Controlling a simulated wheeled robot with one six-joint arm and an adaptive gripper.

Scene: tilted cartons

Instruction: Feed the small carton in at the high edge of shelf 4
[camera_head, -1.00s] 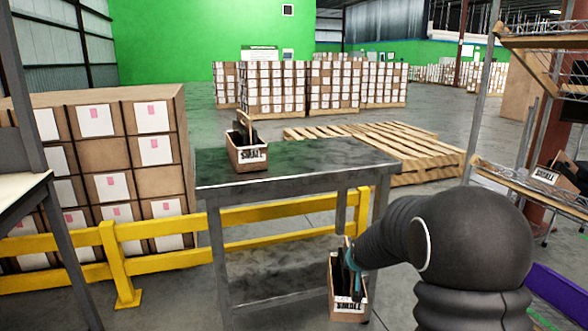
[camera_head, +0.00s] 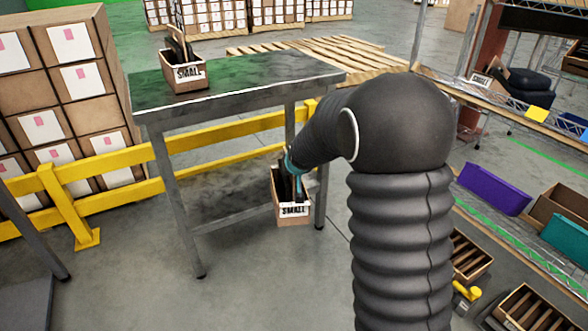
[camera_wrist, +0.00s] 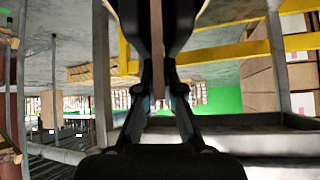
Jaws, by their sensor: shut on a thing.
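A small open carton (camera_head: 291,212) with a "SMALL" label hangs from my gripper (camera_head: 290,180), in front of the metal table's lower right side. My gripper is shut on it from above, and my arm partly hides the grip. In the wrist view, a thin brown carton wall (camera_wrist: 157,40) shows between the dark fingers. Another "SMALL" carton (camera_head: 187,77) stands on the table top, apart from my gripper. A rack of sloping shelves (camera_head: 530,112) is at the right, partly out of frame. I cannot tell which level is shelf 4.
The metal table (camera_head: 250,85) is just behind the held carton. A yellow rail (camera_head: 120,189) runs behind the table. Stacked boxes (camera_head: 75,90) stand at left. The rack holds a purple bin (camera_head: 494,189) and a teal bin (camera_head: 568,241). The floor before the table is clear.

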